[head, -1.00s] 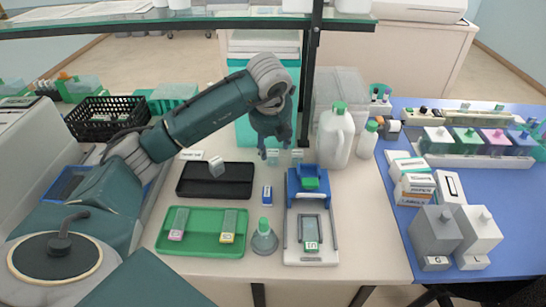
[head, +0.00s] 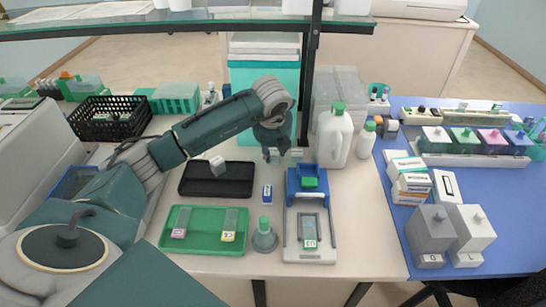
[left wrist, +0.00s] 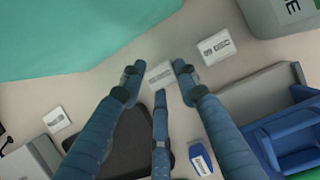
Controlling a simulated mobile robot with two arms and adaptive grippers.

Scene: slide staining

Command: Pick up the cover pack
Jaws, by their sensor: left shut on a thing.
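The cover pack (left wrist: 159,74) is a small white box with dark print, too blurred to read. In the left wrist view it sits between the fingertips of my left gripper (left wrist: 156,83), which is shut on it. In the head view my left gripper (head: 274,155) is low over the back of the table, left of the blue-and-white device, and its fingers largely hide the pack. I cannot tell whether the pack still touches the table. A similar white pack (left wrist: 214,46) stands just to the right, apart from the fingers; it also shows in the head view (head: 297,155). My right gripper is not in view.
A black tray (head: 243,190), a green slide tray (head: 207,248) and a blue-and-white device (head: 291,248) stand in front. A white bottle (head: 333,138) is at right and a teal box (head: 239,72) behind. A blue-and-white item (head: 267,195) lies between tray and device.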

